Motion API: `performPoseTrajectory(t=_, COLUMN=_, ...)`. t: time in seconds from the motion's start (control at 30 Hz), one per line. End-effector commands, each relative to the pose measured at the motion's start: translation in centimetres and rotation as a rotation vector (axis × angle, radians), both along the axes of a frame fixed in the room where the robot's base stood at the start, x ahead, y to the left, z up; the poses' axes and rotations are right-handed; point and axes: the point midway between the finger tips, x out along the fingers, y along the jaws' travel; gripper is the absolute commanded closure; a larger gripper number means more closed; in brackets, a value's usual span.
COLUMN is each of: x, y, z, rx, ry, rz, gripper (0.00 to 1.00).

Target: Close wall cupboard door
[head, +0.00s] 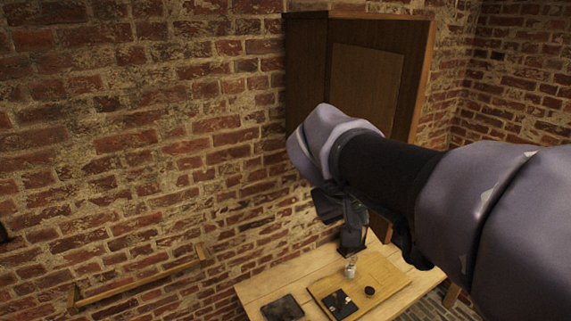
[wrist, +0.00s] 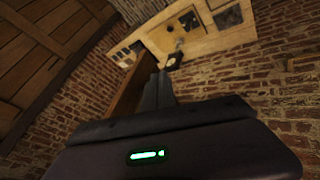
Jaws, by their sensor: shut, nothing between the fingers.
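The wooden wall cupboard (head: 306,65) hangs on the brick wall in the head view. Its door (head: 368,85), with a paler inset panel, appears to stand open, jutting out from the wall. My arm crosses in front of its lower part, so the lower door is mostly hidden. My gripper (head: 352,238) is below the cupboard and hangs downward. In the wrist view my gripper (wrist: 159,88) is shut and empty, with brown wood close along its left side. I cannot tell whether it touches that wood.
Below is a wooden table (head: 262,288) with a board (head: 385,290), a small jar (head: 350,268), a dark round piece (head: 369,291) and a dark slab (head: 283,308). A wooden rail (head: 140,279) is on the wall at lower left.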

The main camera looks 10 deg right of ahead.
Motion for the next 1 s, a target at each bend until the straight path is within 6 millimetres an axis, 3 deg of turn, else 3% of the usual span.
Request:
performPoseTrajectory(t=0.3, x=2.6, y=-3.2, z=-5.1, rx=0.001, ry=0.003, rz=-0.003, gripper=1.00)
performPoseTrajectory(t=0.53, x=2.8, y=-6.3, z=-4.9, rx=0.003, ry=-0.001, rz=-0.003, gripper=1.00)
performPoseTrajectory(t=1.0, x=2.8, y=-6.8, z=-5.0, rx=0.002, ry=-0.001, rz=0.000, gripper=1.00)
